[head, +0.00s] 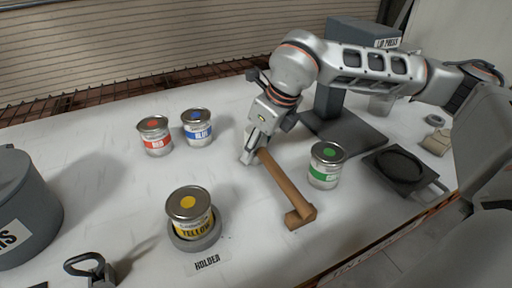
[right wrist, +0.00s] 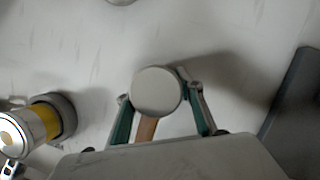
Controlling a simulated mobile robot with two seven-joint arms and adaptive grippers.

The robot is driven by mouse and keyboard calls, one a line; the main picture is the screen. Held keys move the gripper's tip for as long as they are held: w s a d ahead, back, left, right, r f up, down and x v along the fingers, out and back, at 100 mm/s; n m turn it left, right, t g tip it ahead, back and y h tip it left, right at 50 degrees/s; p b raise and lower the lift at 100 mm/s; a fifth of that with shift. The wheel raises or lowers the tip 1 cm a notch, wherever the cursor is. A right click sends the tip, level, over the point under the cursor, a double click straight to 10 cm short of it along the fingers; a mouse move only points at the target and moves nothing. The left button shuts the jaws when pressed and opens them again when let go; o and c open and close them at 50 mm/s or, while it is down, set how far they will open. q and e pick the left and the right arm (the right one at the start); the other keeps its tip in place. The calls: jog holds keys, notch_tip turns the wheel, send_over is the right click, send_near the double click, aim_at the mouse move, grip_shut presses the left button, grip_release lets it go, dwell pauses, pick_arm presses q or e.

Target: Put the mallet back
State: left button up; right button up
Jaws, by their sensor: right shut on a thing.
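The mallet (head: 284,187) has a brown wooden shaft that slants down and right in the head view, with a short brown crosspiece at its lower end. My right gripper (head: 251,153) is shut on its upper end. In the right wrist view, a pale round face (right wrist: 157,91) lies between the fingers of my right gripper (right wrist: 160,108), with a strip of the brown wood (right wrist: 147,129) below it. The fingers hide part of the grip. Whether the mallet touches the table is hard to tell.
A yellow can (head: 189,207) sits in a round holder (head: 197,241) labelled HOLDER. Red (head: 155,140), blue (head: 197,130) and green (head: 325,172) cans stand on the white table. A lid press (head: 345,134) stands behind, a dark square tray (head: 397,168) at right, a grey bin (head: 22,215) at left.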

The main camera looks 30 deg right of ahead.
jog(key=shift+r, duration=0.1)
jog(key=shift+f, duration=0.2)
jog(key=o, duration=1.3)
jog(key=shift+r, duration=0.1)
jog(key=shift+r, duration=0.2)
jog(key=p+v, duration=0.1)
jog(key=v, duration=1.1)
jog(key=shift+s+d+f, duration=0.1)
